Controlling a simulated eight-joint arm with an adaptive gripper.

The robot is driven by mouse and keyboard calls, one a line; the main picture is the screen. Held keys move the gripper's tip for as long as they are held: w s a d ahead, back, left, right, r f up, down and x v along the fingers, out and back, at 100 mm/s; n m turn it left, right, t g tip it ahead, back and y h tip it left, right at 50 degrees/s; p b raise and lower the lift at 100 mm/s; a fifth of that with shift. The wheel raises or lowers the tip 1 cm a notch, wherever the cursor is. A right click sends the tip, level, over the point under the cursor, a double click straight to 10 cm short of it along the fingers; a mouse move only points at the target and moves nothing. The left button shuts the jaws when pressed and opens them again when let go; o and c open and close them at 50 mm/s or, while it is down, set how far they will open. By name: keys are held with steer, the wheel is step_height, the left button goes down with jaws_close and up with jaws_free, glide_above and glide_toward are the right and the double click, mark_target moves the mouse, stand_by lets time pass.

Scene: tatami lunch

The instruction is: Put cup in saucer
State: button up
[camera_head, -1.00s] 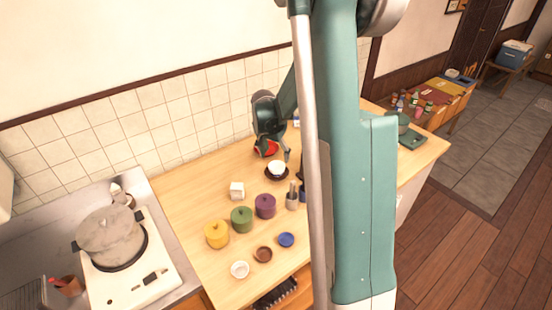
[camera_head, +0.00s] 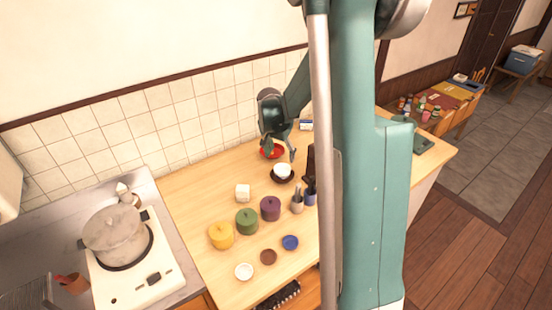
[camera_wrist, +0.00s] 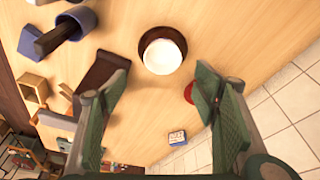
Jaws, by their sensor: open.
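A white cup (camera_head: 282,170) sits on a dark brown saucer (camera_head: 283,179) on the wooden counter. In the wrist view the cup (camera_wrist: 162,55) stands inside the ring of the saucer (camera_wrist: 150,36). My gripper (camera_head: 280,152) is above the counter, behind the cup in the head view. In the wrist view my gripper (camera_wrist: 165,95) has its two green fingers spread wide with nothing between them, and the cup lies beyond the fingertips, apart from them. The cup's contact with the saucer is hidden.
A red dish (camera_head: 272,150) lies near my gripper. Several lidded pots, including a purple one (camera_head: 270,208), and utensil holders (camera_head: 297,204) stand nearer the front. A dark block (camera_wrist: 103,72) is beside my left finger in the wrist view. Counter around the saucer is partly clear.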

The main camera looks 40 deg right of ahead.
steer(key=shift+a+r, duration=0.1)
steer(key=s+a+r+n+t+y, duration=0.1)
steer(key=s+a+r+n, duration=0.3)
steer(key=a+r, duration=0.45)
steer(key=s+a+r+n+t, duration=0.2)
steer(key=s+a+r, duration=0.45)
steer(key=a, duration=0.35)
steer(key=s+a+r+n+t+y, duration=0.2)
steer(key=s+a+n, duration=0.5)
steer(key=s+a, duration=0.8)
steer(key=s+r, duration=0.1)
steer(key=s, duration=0.2)
steer(key=shift+s+a+r+t, duration=0.15)
steer(key=shift+s+r+t, duration=0.1)
steer(key=shift+t, duration=0.15)
